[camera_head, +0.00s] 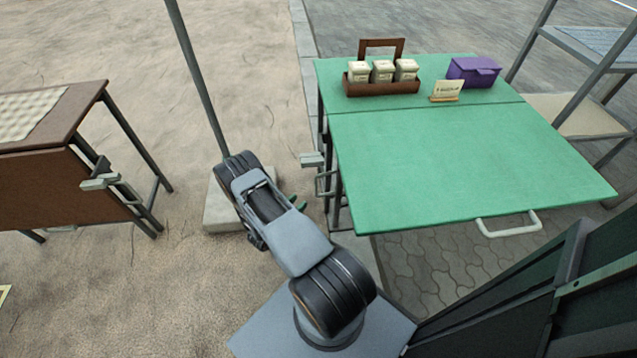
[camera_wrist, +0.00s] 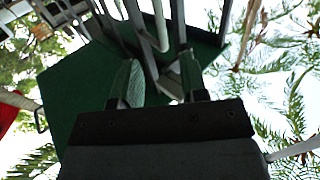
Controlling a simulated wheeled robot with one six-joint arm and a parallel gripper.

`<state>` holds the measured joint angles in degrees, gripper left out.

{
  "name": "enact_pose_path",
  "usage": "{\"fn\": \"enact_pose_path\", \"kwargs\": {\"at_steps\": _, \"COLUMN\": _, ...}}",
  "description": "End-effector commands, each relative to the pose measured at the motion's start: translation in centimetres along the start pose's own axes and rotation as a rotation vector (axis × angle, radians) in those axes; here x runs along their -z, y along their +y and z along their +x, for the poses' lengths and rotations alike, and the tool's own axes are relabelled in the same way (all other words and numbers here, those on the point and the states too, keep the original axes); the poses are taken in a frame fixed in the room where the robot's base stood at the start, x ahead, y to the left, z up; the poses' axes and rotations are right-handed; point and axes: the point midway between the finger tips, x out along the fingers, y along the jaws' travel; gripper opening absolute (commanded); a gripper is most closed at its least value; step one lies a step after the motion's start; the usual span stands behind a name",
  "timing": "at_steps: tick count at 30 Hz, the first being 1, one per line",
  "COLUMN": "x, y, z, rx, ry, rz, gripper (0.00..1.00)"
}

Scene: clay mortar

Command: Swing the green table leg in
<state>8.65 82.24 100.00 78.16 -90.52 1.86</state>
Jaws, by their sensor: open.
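The green table (camera_head: 460,160) stands right of my arm in the head view, its top spread flat. Its dark grey metal legs (camera_head: 337,190) show below the left edge, upright, with bracket parts beside them. Grey bars (camera_wrist: 140,40) show beyond and between the fingers, under the dark green underside (camera_wrist: 75,100). I cannot tell whether the fingers touch a bar.
A brown caddy (camera_head: 382,87) with pale jars, a small sign (camera_head: 446,91) and a purple box (camera_head: 473,71) stand at the table's back. A white handle (camera_head: 508,224) is on its front edge. A brown table (camera_head: 50,190) stands left; a pole's pale base (camera_head: 222,212) is behind my arm.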

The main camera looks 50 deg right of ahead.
Motion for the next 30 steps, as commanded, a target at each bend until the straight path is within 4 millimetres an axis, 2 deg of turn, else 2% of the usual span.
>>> {"fn": "enact_pose_path", "kwargs": {"at_steps": 15, "x": -0.2, "y": 0.0, "z": 9.4, "rx": -0.002, "ry": 0.0, "rz": 0.002, "gripper": 0.4}}
{"fn": "enact_pose_path", "kwargs": {"at_steps": 21, "x": -0.1, "y": 0.0, "z": 11.6, "rx": 0.0, "ry": -0.001, "rz": 0.001, "gripper": 0.4}}
{"fn": "enact_pose_path", "kwargs": {"at_steps": 30, "x": 0.0, "y": 0.0, "z": 12.7, "rx": 0.001, "ry": -0.001, "rz": 0.0, "gripper": 0.4}}
